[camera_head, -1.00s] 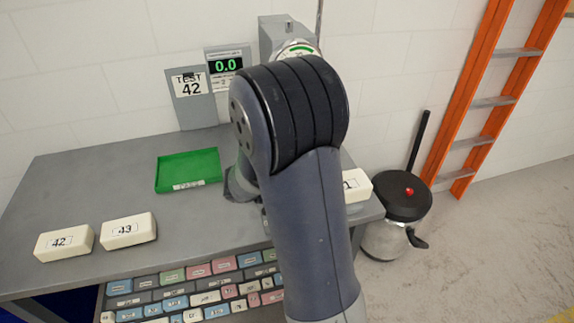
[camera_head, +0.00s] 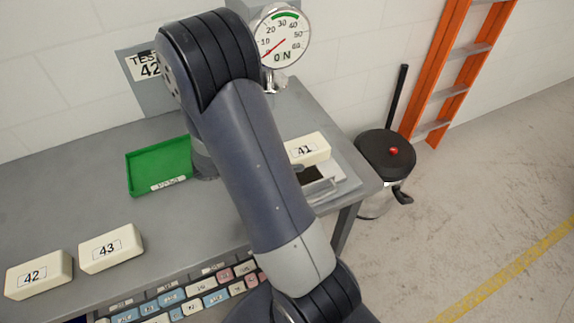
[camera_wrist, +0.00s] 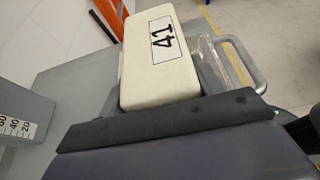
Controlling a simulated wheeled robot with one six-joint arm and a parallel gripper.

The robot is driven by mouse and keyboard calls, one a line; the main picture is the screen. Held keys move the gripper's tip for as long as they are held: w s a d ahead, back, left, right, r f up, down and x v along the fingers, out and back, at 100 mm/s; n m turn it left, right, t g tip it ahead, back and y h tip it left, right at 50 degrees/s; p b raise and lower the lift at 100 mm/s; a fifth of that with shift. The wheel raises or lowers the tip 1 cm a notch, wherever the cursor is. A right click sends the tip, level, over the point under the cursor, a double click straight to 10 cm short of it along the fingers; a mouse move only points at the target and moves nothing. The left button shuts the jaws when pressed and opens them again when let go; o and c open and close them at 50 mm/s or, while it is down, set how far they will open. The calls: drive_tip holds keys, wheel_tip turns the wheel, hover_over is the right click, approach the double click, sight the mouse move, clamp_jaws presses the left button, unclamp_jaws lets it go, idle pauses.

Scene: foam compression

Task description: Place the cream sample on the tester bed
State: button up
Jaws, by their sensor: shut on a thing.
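A cream block marked 41 (camera_head: 308,150) is at the right end of the bench, in front of the gauge. It also shows large in the wrist view (camera_wrist: 158,75), lying against the dark edge of my gripper (camera_wrist: 160,122). My gripper is shut on it; in the head view my arm hides the jaws. A pale plate with a metal handle (camera_head: 322,188), apparently the tester bed, lies under or just beside the block. I cannot tell whether they touch. Two more cream blocks, 42 (camera_head: 39,275) and 43 (camera_head: 111,248), lie at the front left of the bench.
A sign (camera_head: 143,66) reads TEST 42. A round gauge (camera_head: 282,38) stands behind the plate. A green tray (camera_head: 158,166) lies left of my arm. A bin with a black lid (camera_head: 386,156) stands right of the bench. An orange ladder (camera_head: 452,70) leans behind it.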

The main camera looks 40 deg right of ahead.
drive_tip(key=shift+f, duration=2.1)
drive_tip(key=shift+f, duration=0.1)
drive_tip(key=shift+f, duration=0.15)
drive_tip(key=o, duration=1)
drive_tip(key=shift+c, duration=0.2)
drive_tip(key=shift+r, duration=0.25)
drive_tip(key=shift+w+a+r, duration=0.1)
drive_tip(key=shift+a, duration=0.1)
drive_tip(key=b+v, duration=0.2)
drive_tip(key=v, duration=0.9)
drive_tip(key=shift+a+r, duration=0.15)
drive_tip(key=shift+a, duration=0.1)
